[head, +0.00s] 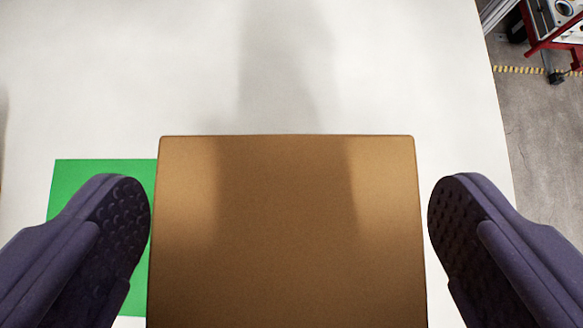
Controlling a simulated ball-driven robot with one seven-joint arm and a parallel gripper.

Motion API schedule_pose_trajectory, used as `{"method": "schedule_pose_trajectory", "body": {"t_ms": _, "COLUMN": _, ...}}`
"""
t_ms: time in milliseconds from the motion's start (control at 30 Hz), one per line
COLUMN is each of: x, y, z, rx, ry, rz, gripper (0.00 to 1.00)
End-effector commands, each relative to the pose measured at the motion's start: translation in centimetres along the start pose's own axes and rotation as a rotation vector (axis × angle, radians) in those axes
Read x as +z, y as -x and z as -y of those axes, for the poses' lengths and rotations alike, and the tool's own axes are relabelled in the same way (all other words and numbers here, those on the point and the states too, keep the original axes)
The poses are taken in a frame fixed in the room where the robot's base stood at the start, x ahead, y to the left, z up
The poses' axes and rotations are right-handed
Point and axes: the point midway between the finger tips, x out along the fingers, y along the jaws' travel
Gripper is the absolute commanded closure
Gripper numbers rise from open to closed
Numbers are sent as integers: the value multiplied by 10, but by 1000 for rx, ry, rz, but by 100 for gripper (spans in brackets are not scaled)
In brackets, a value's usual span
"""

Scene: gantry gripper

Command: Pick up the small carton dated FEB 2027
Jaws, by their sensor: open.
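A brown carton (287,230) fills the lower middle of the head view, its near part cut off by the bottom edge. No date or print is visible on the face that shows, so I cannot tell whether it is the one dated FEB 2027. My gripper (290,220) is open, with one dark finger on each side of the carton. The left finger is very close to the carton's left edge; whether it touches I cannot tell. The right finger stands apart from the right edge by a narrow gap.
A green square (66,185) lies on the white table (400,70), partly hidden behind the left finger and the carton. The table beyond the carton is clear. Past its right edge are grey floor (545,130) and red-framed equipment (560,30).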

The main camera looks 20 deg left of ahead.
Motion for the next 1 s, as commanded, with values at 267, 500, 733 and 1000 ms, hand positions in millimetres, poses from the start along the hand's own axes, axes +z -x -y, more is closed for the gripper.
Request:
{"method": "schedule_pose_trajectory", "body": {"t_ms": 267, "x": -1, "y": -24, "z": 0, "rx": 0, "ry": 0, "rz": -1, "gripper": 0}}
{"method": "schedule_pose_trajectory", "body": {"t_ms": 500, "x": -1, "y": -23, "z": 0, "rx": 1, "ry": 0, "rz": -1, "gripper": 23}}
{"method": "schedule_pose_trajectory", "body": {"t_ms": 733, "x": -1, "y": -23, "z": 0, "rx": 1, "ry": 0, "rz": -2, "gripper": 68}}
{"method": "schedule_pose_trajectory", "body": {"t_ms": 1000, "x": -3, "y": -21, "z": 0, "rx": 1, "ry": 0, "rz": -3, "gripper": 68}}
